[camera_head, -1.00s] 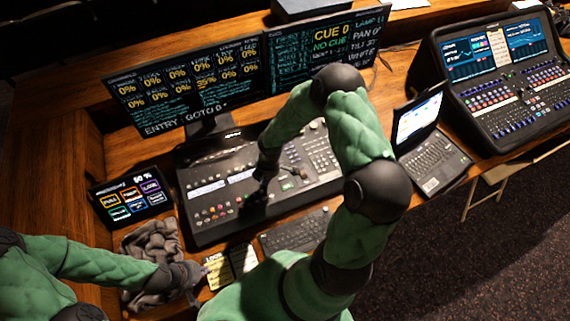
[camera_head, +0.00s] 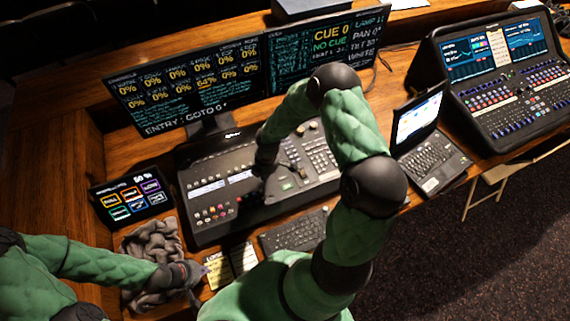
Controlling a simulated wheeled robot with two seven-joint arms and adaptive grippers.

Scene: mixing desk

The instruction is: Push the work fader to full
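The lighting console (camera_head: 213,187) is a dark desk with buttons, small light strip displays and faders. My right arm reaches over it, and my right gripper (camera_head: 266,168) is low over its middle; its fingers are dark and too small to tell open from shut. The work fader cannot be made out; the gripper and its shadow cover that area.
A small touch panel (camera_head: 132,199) reads 50 %. A keyboard (camera_head: 294,231) and yellow and white note cards (camera_head: 231,264) lie in front of the console. A laptop (camera_head: 430,150) and an audio mixer (camera_head: 512,88) stand to the right. The second monitor (camera_head: 318,55) is behind my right arm.

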